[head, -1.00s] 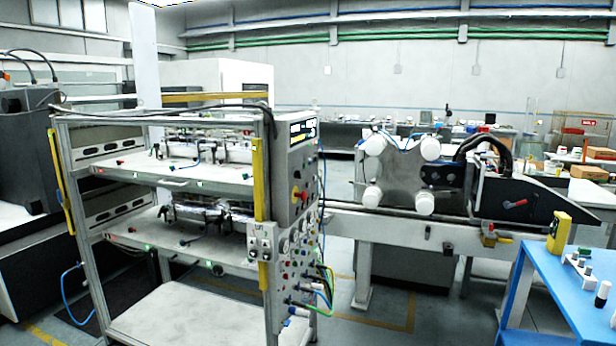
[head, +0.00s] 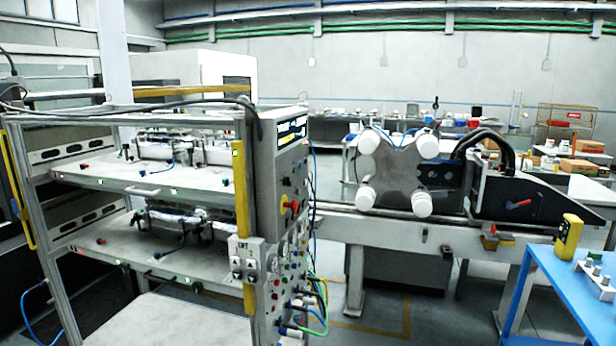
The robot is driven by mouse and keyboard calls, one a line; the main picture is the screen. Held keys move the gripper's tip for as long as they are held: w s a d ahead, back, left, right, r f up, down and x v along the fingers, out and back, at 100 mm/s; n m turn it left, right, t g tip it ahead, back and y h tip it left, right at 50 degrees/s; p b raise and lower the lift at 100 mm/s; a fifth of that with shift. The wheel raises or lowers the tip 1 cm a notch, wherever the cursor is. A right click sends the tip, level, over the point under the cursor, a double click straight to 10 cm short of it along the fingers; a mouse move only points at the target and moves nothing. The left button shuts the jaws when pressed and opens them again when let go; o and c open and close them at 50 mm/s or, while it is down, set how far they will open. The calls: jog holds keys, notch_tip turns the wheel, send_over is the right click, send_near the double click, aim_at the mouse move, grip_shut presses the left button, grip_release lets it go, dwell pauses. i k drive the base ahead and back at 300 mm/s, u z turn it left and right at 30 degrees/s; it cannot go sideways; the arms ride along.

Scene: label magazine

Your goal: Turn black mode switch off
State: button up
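The grey control panel (head: 281,170) is on the right upright of the shelf rack, with a dark display (head: 292,127) at its top. A red knob on a yellow plate (head: 291,205) sits on its face. Below are several small buttons, switches and plugged cables. A small switch box (head: 247,262) with dark-and-light switches is fixed beside the yellow upright. The black mode switch cannot be singled out among these small controls, and its position cannot be read. My gripper is not in view.
The metal shelf rack (head: 150,275) fills the left side. Coloured cables (head: 318,300) hang out from the panel's lower edge. A machine with white rollers (head: 395,170) stands behind to the right. A blue table (head: 570,300) is at the right edge, with open floor between.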

aim_at(286, 180)
jog(key=z, duration=0.05)
jog(key=i, duration=1.55)
jog(key=u, duration=0.55)
